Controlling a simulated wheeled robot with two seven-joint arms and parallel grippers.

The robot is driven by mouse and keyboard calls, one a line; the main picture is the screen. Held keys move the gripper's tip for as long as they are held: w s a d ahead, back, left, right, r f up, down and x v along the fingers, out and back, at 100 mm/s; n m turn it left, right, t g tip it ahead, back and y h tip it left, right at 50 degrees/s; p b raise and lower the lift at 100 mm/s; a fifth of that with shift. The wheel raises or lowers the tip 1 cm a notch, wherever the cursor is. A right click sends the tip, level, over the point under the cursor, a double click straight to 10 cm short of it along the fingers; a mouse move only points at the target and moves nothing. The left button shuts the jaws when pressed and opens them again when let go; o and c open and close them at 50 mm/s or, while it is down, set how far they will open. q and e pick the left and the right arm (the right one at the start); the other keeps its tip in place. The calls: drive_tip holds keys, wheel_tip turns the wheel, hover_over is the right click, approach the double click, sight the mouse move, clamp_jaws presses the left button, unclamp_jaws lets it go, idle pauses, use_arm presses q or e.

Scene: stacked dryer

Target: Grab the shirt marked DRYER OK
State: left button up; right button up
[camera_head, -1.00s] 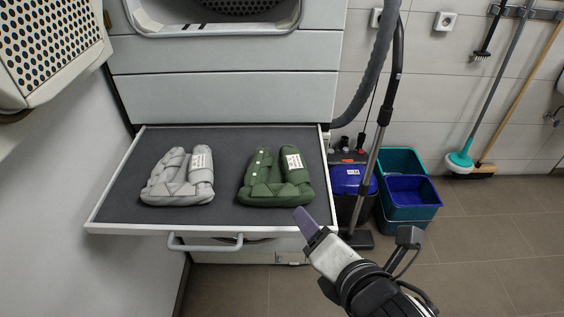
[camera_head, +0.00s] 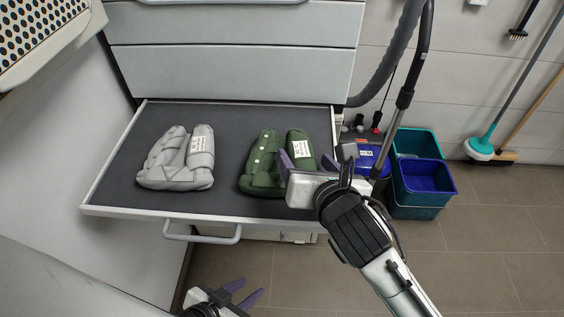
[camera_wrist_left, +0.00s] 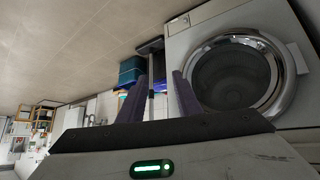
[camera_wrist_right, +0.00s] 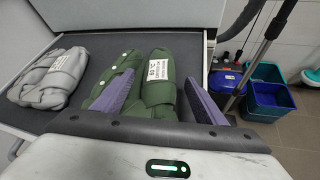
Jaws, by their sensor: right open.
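A green folded shirt (camera_head: 264,160) with a white label lies on the right of the pulled-out shelf (camera_head: 225,130). A grey folded shirt (camera_head: 172,165), also labelled, lies on the left. The label print is too small to read. My right gripper (camera_head: 307,165) is open at the green shirt's right part. In the right wrist view the green shirt (camera_wrist_right: 157,68) shows between and beyond the purple fingers; I cannot tell whether they touch it. The grey shirt (camera_wrist_right: 50,82) is left of them. My left gripper (camera_head: 240,292) is open and empty, low in front of the shelf.
The shelf has a raised white rim and a front handle (camera_head: 202,238). A vacuum hose and tube (camera_head: 405,90) stand close to its right, with teal and blue buckets (camera_head: 418,200) beside them. A white perforated unit (camera_head: 40,40) is at upper left.

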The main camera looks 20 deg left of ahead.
drive_tip(key=shift+x, duration=1.05)
drive_tip(key=c, duration=1.4)
